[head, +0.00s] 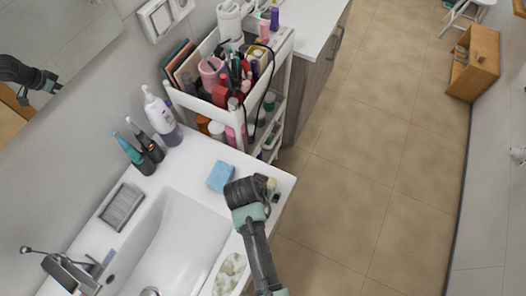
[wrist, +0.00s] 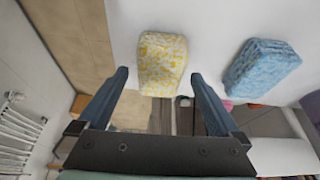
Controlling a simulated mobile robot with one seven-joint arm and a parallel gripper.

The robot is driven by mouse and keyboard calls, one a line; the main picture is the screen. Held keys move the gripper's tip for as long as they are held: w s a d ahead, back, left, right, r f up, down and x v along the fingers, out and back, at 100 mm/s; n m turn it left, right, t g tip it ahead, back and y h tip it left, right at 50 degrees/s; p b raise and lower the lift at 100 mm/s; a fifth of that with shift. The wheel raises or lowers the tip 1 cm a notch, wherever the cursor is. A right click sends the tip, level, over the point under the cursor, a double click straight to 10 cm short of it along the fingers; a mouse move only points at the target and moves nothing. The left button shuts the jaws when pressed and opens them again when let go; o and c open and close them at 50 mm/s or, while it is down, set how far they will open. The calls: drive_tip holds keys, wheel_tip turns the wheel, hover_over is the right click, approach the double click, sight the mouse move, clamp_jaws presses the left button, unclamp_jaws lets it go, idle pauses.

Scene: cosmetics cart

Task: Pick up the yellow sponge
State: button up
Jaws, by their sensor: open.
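The yellow sponge (wrist: 163,60), speckled with white, sits on the white counter in the wrist view. In the head view only a small pale yellow part of it (head: 271,184) shows beside my gripper, and the rest is hidden. My gripper (wrist: 160,76) is open. Its two fingers point at the sponge, one on each side, with a gap on both sides. The near end of the sponge appears between the fingertips; how deep it lies between them I cannot tell. Nothing is held. In the head view my gripper (head: 262,190) is over the counter's right end.
A blue sponge (head: 220,176) lies close by on the counter, to the right in the wrist view (wrist: 261,68). The sink basin (head: 165,245) is to the left. A white cart (head: 235,118) full of cosmetics stands behind. Bottles and toothbrushes stand along the wall.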

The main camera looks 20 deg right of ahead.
drive_tip(key=shift+x, duration=0.9)
drive_tip(key=c, duration=1.4)
drive_tip(key=shift+r, duration=0.15)
wheel_tip(320, 180, up, 10)
drive_tip(key=shift+f+b, duration=0.1)
drive_tip(key=shift+b, duration=0.5)
